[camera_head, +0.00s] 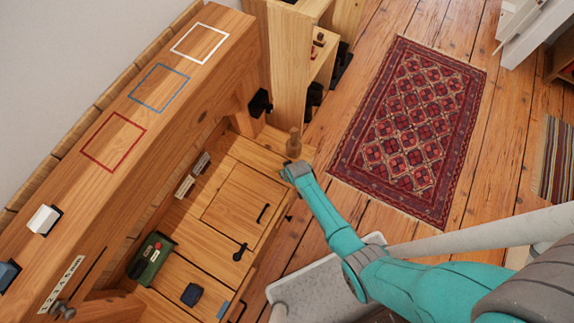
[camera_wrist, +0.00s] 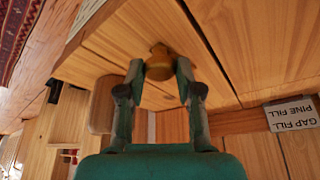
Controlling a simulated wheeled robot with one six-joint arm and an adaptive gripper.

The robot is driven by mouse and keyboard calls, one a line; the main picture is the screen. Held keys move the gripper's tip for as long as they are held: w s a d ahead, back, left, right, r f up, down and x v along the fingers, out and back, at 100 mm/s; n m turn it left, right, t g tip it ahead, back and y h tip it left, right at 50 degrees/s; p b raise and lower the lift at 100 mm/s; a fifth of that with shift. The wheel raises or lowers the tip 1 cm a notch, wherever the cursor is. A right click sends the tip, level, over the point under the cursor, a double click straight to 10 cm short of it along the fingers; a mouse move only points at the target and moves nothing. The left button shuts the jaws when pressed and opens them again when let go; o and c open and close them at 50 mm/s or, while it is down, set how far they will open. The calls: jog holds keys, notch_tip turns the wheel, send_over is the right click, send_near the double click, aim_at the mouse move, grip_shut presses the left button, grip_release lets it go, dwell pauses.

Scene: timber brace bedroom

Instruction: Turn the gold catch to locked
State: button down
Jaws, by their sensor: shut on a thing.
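The gold catch (camera_wrist: 159,62) is a small rounded gold-brown piece on a pale wooden panel (camera_wrist: 225,50) in the wrist view. My gripper (camera_wrist: 159,75) has one finger on each side of it and is shut on it. The fingertips cover its sides, and I cannot read its turned position. In the head view my teal arm reaches down to the wooden unit, and the catch cannot be made out there.
A wooden bench (camera_head: 225,165) holds a green box (camera_head: 150,258) with a red button. A ledge above has white, blue and red outlines and a white block (camera_head: 44,220). A label (camera_wrist: 293,114) reads upside down. A patterned rug (camera_head: 410,130) lies on open floor.

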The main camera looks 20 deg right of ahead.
jog(key=n+y, duration=0.1)
jog(key=n, duration=0.3)
jog(key=shift+d+n+y, duration=0.2)
jog(key=shift+n+y, duration=0.1)
jog(key=shift+y, duration=0.1)
jog(key=n+g+y, duration=0.1)
jog(key=n, duration=0.2)
jog(key=shift+w+d+n, duration=0.1)
jog(key=shift+n, duration=0.2)
jog(key=n+g+y, duration=0.1)
jog(key=n, duration=0.2)
jog(key=shift+w+n, duration=0.1)
jog(key=shift+n, duration=0.2)
jog(key=shift+n+g+y, duration=0.3)
jog(key=shift+n+g, duration=0.6)
jog(key=shift+n, duration=1.1)
jog(key=shift+d, duration=0.1)
jog(key=c, duration=0.8)
grip_release()
jog(key=shift+r, duration=0.1)
